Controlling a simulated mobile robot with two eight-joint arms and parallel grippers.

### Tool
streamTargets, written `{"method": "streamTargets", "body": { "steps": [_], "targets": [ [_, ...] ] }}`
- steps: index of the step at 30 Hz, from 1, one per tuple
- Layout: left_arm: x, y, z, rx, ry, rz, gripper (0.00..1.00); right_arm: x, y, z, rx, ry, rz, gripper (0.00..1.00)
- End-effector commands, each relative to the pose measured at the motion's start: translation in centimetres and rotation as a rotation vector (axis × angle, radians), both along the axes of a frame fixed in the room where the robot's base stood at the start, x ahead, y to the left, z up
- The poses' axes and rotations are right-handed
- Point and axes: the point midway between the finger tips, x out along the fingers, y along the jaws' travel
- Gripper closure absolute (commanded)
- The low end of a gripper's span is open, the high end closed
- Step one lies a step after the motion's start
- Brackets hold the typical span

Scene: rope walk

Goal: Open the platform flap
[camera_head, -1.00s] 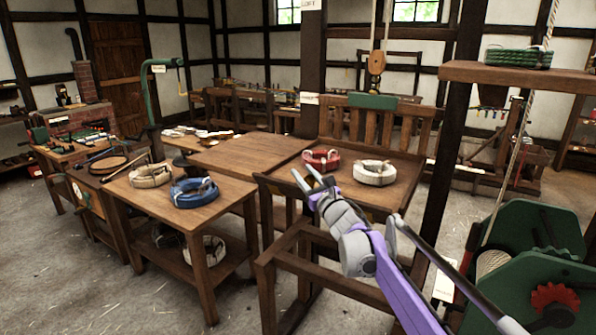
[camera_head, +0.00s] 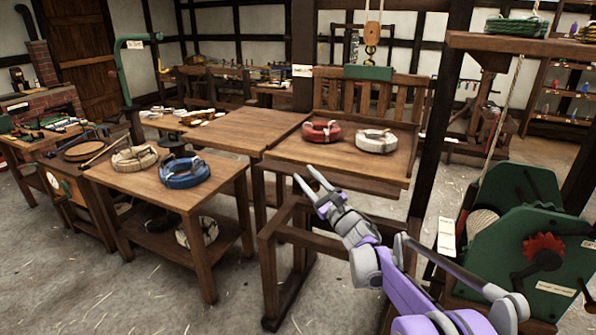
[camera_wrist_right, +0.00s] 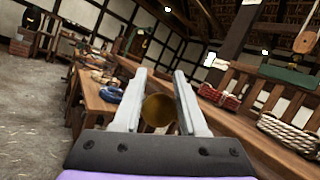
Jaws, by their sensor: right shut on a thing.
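The wooden platform (camera_head: 345,158) has a slatted back with a green plate and carries a red coil (camera_head: 321,131) and a white coil (camera_head: 376,141). I cannot clearly tell its flap apart from the front edge. My right gripper (camera_head: 308,184) is just below that front edge in the head view. In the right wrist view, a round brass-brown knob (camera_wrist_right: 158,113) lies between its fingers, which are shut on it. The platform's edge (camera_wrist_right: 235,128) runs along the right of that view. My left gripper is not in view.
A wooden table (camera_head: 205,165) with pale and blue coils stands left of the platform. A dark post (camera_head: 438,130) and a green winch (camera_head: 525,235) are on the right. A hook block (camera_head: 371,35) hangs above. Floor is free at lower left.

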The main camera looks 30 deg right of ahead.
Motion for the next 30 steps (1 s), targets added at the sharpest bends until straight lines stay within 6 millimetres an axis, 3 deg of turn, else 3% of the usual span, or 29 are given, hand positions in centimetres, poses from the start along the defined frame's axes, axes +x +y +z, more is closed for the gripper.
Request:
{"method": "streamTargets", "body": {
  "steps": [9,27,28,30],
  "targets": [
    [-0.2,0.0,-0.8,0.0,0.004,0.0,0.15,-0.4,0.1,-1.8,-0.072,-0.057,0.015,1.0],
    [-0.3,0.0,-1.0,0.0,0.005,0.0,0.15,-0.5,0.1,-2.1,-0.103,-0.081,0.016,1.0],
    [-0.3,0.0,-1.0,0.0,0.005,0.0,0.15,-0.4,0.1,-2.1,-0.102,-0.081,0.016,0.55],
    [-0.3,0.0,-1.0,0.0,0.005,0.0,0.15,-0.5,0.0,-2.2,-0.102,-0.081,0.014,0.42]
  ]
}}
